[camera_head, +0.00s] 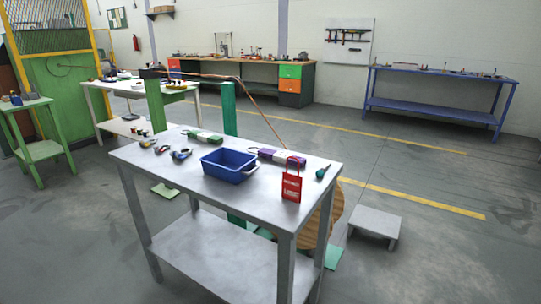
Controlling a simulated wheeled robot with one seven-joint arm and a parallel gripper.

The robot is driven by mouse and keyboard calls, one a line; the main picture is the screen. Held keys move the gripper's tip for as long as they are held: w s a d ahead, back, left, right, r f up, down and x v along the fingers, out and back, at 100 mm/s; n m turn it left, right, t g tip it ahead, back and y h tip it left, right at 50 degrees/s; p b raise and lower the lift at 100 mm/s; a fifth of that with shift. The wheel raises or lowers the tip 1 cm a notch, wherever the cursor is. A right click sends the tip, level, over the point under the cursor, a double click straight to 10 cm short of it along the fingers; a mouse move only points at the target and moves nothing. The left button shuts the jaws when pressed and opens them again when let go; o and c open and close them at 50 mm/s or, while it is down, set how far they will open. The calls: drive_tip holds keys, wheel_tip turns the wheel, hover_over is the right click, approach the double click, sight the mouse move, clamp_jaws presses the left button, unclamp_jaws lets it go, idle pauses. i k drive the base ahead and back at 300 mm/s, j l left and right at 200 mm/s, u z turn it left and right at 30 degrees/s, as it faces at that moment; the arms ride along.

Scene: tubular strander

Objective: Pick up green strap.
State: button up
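The green strap (204,136) appears as a flat green bundle with a pale band around its middle. It lies near the far edge of the grey metal table (190,183), behind the blue bin. A similar purple bundle (279,155) with a pale band lies to its right, behind the bin's right side. My gripper is not in view, and nothing visible is touching the green strap.
On the table are an open blue bin (229,166), a red padlock-shaped tag (291,184), a teal-handled tool (323,172) and several small hand tools (163,149). Green posts (229,108) stand just behind the table. A low grey step (375,222) stands at right.

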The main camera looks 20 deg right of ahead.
sight(205, 137)
drive_tip(key=i+u, duration=0.45)
drive_tip(key=i, duration=0.2)
drive_tip(key=i+l+u, duration=0.1)
drive_tip(key=i+u, duration=0.35)
drive_tip(key=i, duration=0.25)
drive_tip(key=i+j, duration=0.1)
drive_tip(key=i, duration=0.3)
drive_tip(key=i+j+z, duration=0.1)
drive_tip(key=i, duration=0.35)
drive_tip(key=i+j+z, duration=0.2)
drive_tip(key=i+z, duration=0.3)
drive_tip(key=i+j+z, duration=0.35)
drive_tip(key=z, duration=0.15)
